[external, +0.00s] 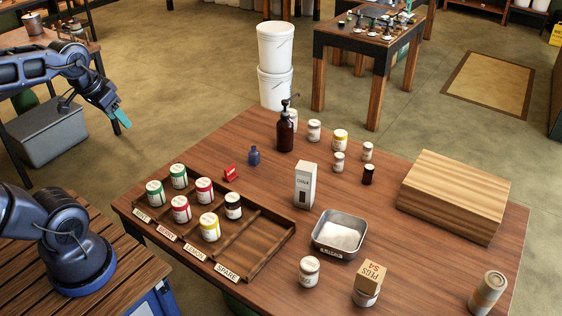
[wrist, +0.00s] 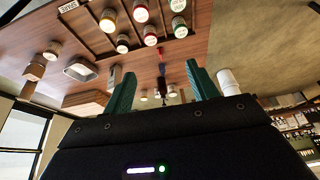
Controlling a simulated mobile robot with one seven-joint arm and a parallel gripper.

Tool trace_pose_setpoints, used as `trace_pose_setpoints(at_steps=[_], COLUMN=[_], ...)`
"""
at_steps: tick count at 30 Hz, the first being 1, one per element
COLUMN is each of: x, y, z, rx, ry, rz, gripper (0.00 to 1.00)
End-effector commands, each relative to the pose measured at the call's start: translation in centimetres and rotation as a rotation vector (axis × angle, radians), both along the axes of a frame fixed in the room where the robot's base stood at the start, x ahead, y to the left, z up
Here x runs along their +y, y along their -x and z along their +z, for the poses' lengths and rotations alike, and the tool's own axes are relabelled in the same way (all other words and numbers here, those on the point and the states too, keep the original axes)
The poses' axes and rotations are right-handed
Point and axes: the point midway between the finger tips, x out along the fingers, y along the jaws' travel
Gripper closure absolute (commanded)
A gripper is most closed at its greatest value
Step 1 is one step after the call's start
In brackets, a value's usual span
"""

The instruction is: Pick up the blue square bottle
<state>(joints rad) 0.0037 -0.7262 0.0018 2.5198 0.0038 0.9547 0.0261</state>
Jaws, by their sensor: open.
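The small blue square bottle (external: 254,157) stands upright on the wooden table, between a red clip-like object (external: 230,172) and a tall brown pump bottle (external: 285,132). My gripper (external: 119,115) is in the air off the table's far left edge, well away from the bottle. Its teal fingers are spread apart with nothing between them, as the wrist view (wrist: 160,76) also shows. In the wrist view the table is upside down, and the bottle is too small there to make out surely.
A divided wooden tray (external: 272,262) with several lidded jars lies left of centre. A white carton (external: 305,186), a metal pan (external: 325,246) of white powder and a wooden box (external: 455,196) stand to the right. White buckets (external: 275,88) are stacked behind the table.

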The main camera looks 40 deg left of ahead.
Motion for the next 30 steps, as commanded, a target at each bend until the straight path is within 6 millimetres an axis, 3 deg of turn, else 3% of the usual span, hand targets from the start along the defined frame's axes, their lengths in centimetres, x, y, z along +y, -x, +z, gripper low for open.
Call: trace_pose_setpoints(at_steps=[9,16,23,30], x=[-0.4,-0.8,-1.3,-2.0], y=[-7.3,-13.3,-19.4,-25.7], z=[0.8,0.4,-1.2,-3.9], rx=[0.062,0.106,0.151,0.193], ry=[-0.084,-0.14,-0.188,-0.227], rz=[-0.189,-0.345,-0.502,-0.671], gripper=[0.42,0.42,0.42,0.42])
